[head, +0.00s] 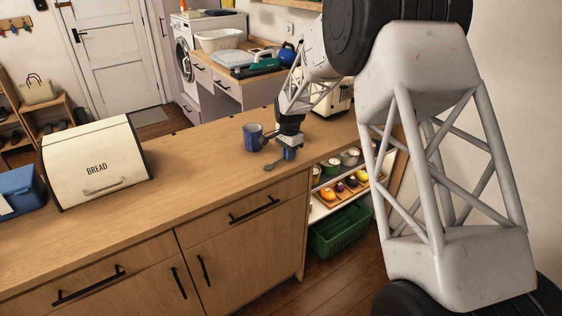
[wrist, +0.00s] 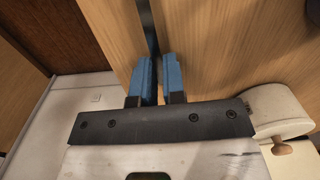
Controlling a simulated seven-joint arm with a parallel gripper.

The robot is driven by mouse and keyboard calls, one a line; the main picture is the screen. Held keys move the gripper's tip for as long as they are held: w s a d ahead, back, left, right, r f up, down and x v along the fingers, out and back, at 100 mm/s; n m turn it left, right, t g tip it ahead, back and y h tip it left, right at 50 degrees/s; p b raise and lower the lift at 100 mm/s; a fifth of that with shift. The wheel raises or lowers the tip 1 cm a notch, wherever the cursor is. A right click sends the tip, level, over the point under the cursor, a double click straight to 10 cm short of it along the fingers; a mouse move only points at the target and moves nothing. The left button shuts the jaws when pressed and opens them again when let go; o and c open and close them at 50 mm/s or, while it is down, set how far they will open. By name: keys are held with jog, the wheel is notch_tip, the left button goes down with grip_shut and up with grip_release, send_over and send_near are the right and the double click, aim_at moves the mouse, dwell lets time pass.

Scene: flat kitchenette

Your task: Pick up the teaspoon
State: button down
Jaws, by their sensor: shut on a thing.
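The teaspoon (head: 270,167) is small and dark grey. Its bowl shows in the head view just left of my gripper (head: 287,154), at or just above the countertop; I cannot tell whether it touches the wood. Its handle runs up toward the blue fingertips, which hide the rest. My gripper is low over the counter near its right end, shut on the teaspoon. In the wrist view the two blue fingers (wrist: 158,70) stand close together with a narrow gap. A dark strip runs upward from between them; I cannot tell if it is the teaspoon.
A blue mug (head: 253,138) stands close behind and left of my gripper. A cream appliance (head: 341,98) is behind on the right. A bread box (head: 95,165) stands far left on the wooden counter (head: 195,165), with clear surface between. Shelves with a green basket (head: 340,232) lie below, right.

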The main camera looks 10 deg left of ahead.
jog(key=shift+r, duration=0.15)
jog(key=shift+r, duration=1.4)
jog(key=shift+s+r, duration=0.15)
jog(key=shift+r, duration=0.15)
jog(key=s+d, duration=0.2)
jog(key=s, duration=0.5)
jog(key=s+d+r, duration=0.1)
jog(key=s+d, duration=0.2)
jog(key=s, duration=0.4)
jog(key=shift+s+d+r, duration=0.15)
jog(key=shift+s+d, duration=0.1)
jog(key=shift+s, duration=0.05)
jog(key=w+a+r+t+h, duration=0.9)
jog(key=w+a+r, duration=0.9)
jog(key=w, duration=0.3)
jog(key=shift+w+a+r+t, duration=0.35)
jog(key=shift+a+t, duration=0.1)
jog(key=shift+t, duration=0.05)
jog(key=shift+f, duration=0.2)
